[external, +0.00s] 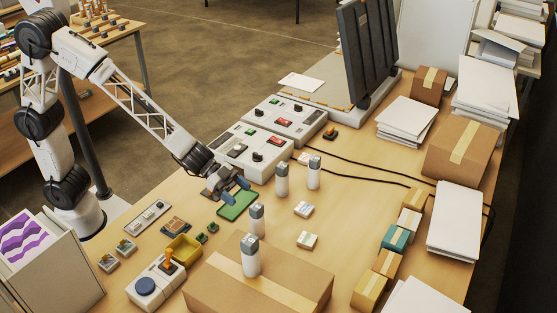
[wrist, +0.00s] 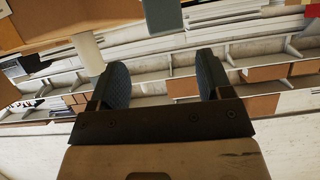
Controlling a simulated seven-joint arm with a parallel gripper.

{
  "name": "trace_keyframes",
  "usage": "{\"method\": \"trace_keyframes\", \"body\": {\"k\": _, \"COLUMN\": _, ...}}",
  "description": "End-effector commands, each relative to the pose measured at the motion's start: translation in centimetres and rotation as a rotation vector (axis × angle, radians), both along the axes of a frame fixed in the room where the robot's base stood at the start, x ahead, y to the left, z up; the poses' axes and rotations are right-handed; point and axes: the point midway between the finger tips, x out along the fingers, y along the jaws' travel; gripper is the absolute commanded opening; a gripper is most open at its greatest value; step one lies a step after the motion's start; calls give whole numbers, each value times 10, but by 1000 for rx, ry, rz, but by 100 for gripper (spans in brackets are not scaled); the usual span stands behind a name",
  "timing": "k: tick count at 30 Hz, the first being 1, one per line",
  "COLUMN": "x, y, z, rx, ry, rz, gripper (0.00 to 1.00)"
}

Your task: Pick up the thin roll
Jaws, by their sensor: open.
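Several upright white cylinders with grey tops stand on the table in the external view. One is at the middle (external: 282,181), one to its right (external: 314,173), and one nearer the front (external: 257,222). Another stands on or in front of the cardboard box (external: 250,257). I cannot tell which of them, if any, is the thin roll. My gripper (external: 233,190) is open and empty, left of the cylinders and above or beside a green board (external: 238,206). In the wrist view, its two dark pads (wrist: 163,80) are spread with nothing between them.
White control boxes (external: 250,147) stand behind my gripper. A large cardboard box (external: 215,285) fills the front. A yellow tray (external: 184,249) and a joystick box (external: 157,284) are at front left. Small cartons (external: 396,238) and paper stacks (external: 455,215) line the right side. Black cables cross the table.

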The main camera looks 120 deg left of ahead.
Motion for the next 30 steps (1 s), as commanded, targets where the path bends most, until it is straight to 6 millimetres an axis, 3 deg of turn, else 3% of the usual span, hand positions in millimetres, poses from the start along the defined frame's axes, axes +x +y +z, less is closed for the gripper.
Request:
{"method": "trace_keyframes", "body": {"k": 7, "x": 12, "y": 12, "z": -13, "rx": -31, "ry": -35, "rz": -42, "gripper": 72}}
{"method": "trace_keyframes", "body": {"k": 20, "x": 14, "y": 13, "z": -15, "rx": -33, "ry": -37, "rz": -44, "gripper": 72}}
{"method": "trace_keyframes", "body": {"k": 30, "x": 33, "y": 12, "z": -23, "rx": -33, "ry": -36, "rz": -43, "gripper": 72}}
